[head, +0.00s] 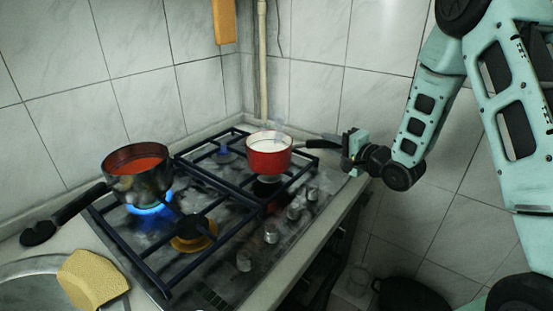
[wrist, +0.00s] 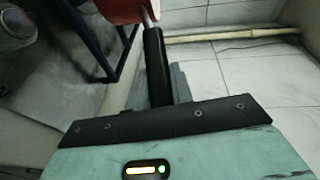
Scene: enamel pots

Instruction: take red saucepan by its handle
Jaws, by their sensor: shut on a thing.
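The red saucepan (head: 268,159) sits at the right side of the stove in the head view, with white contents and faint steam above it. Its black handle (head: 321,144) points right to my gripper (head: 346,149). In the wrist view the handle (wrist: 155,65) runs from the red pan side (wrist: 127,9) at the top down to my gripper (wrist: 172,98). My gripper is shut on the handle near its outer end. The pan looks level; I cannot tell whether it rests on the grate.
A dark metal pot (head: 139,176) with red contents stands over a blue flame on the left, its black handle pointing left. A yellow sponge (head: 92,279) lies by the sink at the lower left. Knobs (head: 271,233) line the stove's front. Tiled walls close off the back.

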